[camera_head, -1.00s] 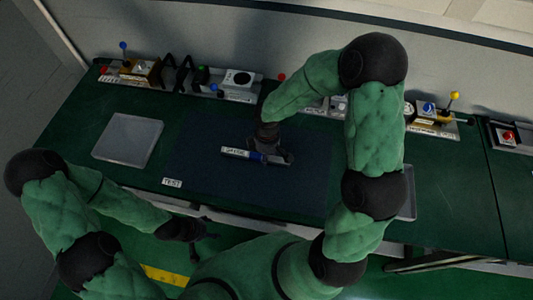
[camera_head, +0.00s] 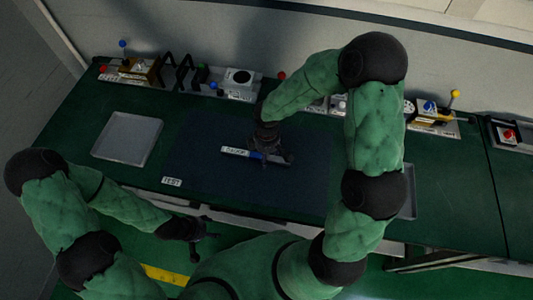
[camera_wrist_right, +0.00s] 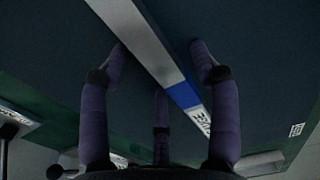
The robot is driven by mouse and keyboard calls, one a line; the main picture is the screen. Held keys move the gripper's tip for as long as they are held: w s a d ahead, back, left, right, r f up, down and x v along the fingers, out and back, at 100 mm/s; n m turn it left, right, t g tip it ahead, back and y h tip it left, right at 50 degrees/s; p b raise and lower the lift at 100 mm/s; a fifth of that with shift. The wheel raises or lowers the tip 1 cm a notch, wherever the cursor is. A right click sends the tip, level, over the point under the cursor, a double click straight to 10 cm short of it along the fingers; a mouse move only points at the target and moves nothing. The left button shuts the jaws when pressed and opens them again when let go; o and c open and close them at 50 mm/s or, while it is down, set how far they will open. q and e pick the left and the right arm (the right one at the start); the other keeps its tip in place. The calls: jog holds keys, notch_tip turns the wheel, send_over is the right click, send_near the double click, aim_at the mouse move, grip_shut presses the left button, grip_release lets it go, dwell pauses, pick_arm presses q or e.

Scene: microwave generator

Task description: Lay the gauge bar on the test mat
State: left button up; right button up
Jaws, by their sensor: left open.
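The gauge bar (camera_head: 237,152), silver with a blue band and a white label, appears to lie on the dark blue test mat (camera_head: 210,178). In the right wrist view the bar (camera_wrist_right: 140,35) runs diagonally between my spread fingers, over the mat's dark surface. My right gripper (camera_head: 272,158) is low over the bar's right part and hides some of it. Its fingers (camera_wrist_right: 157,50) look open, with gaps beside the bar. My left gripper (camera_head: 207,229) is open and empty in front of the table's front edge, away from the bar.
A grey tray (camera_head: 127,138) lies left of the mat, and another grey plate shows partly behind my right arm. A TEST label (camera_head: 171,182) is at the mat's front left. Fixtures with coloured knobs line the back edge. The mat's left part is clear.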

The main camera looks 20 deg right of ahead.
notch_tip(320, 180, up, 12)
dwell(0.7)
